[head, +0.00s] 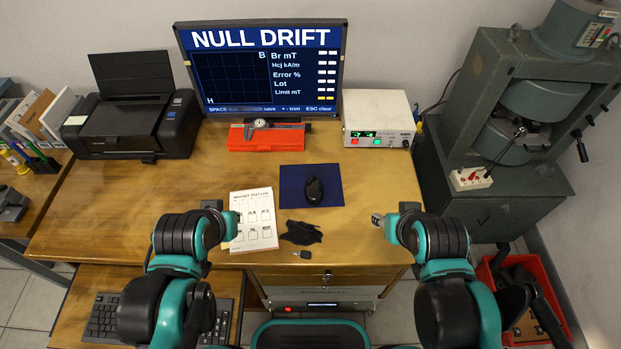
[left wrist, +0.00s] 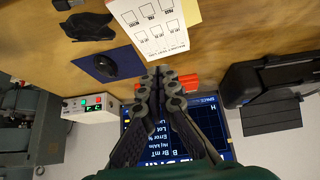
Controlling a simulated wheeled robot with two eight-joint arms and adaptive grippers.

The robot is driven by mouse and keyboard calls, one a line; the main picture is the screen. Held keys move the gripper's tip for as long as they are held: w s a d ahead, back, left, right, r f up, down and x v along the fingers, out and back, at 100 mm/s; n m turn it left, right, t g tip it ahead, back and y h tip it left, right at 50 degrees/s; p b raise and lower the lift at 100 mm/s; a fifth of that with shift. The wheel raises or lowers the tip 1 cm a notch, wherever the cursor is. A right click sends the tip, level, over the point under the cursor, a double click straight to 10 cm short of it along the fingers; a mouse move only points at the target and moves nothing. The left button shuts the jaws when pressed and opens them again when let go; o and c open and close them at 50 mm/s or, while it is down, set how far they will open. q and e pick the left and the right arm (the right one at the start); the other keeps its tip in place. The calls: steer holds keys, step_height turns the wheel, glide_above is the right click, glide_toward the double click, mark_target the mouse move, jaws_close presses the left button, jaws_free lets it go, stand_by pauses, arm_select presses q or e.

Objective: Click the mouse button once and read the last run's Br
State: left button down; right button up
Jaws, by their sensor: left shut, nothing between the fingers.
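The black mouse (head: 313,190) sits on a dark blue mouse pad (head: 296,199) in the middle of the desk. The monitor (head: 264,68) at the back shows "NULL DRIFT", an empty B-H grid and a list starting with Br mT; the values beside the labels are white dashes and one yellow. My left gripper (head: 236,219) is at the left of the pad, over the edge of the printed sheet, apart from the mouse. In the left wrist view its fingers (left wrist: 160,75) are closed with nothing between them. My right gripper (head: 378,219) is right of the pad, apart from the mouse; its finger gap is unclear.
A printed sheet (head: 254,220) and a black glove (head: 299,233) lie near the front edge. A red case (head: 266,138) with a caliper lies before the monitor. A printer (head: 132,121) stands left, a white meter (head: 378,122) right. Desk right of the pad is clear.

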arm_select(q)
steer(key=w+d+r+n+g+h+p, duration=0.1)
steer(key=w+d+r+n+p, duration=0.15)
steer(key=w, duration=0.25)
steer(key=n+g+h+p, duration=0.5)
steer(key=n+h, duration=0.3)
glide_above(311, 180)
step_height(311, 180, down, 6)
steer(key=shift+a+m, duration=0.25)
steer(key=shift+a, duration=0.2)
steer(key=shift+f, duration=0.15)
step_height(311, 180, down, 9)
steer(key=b, duration=0.6)
steer(key=shift+r, duration=0.2)
steer(key=shift+f+b, duration=0.4)
steer(key=shift+b, duration=0.15)
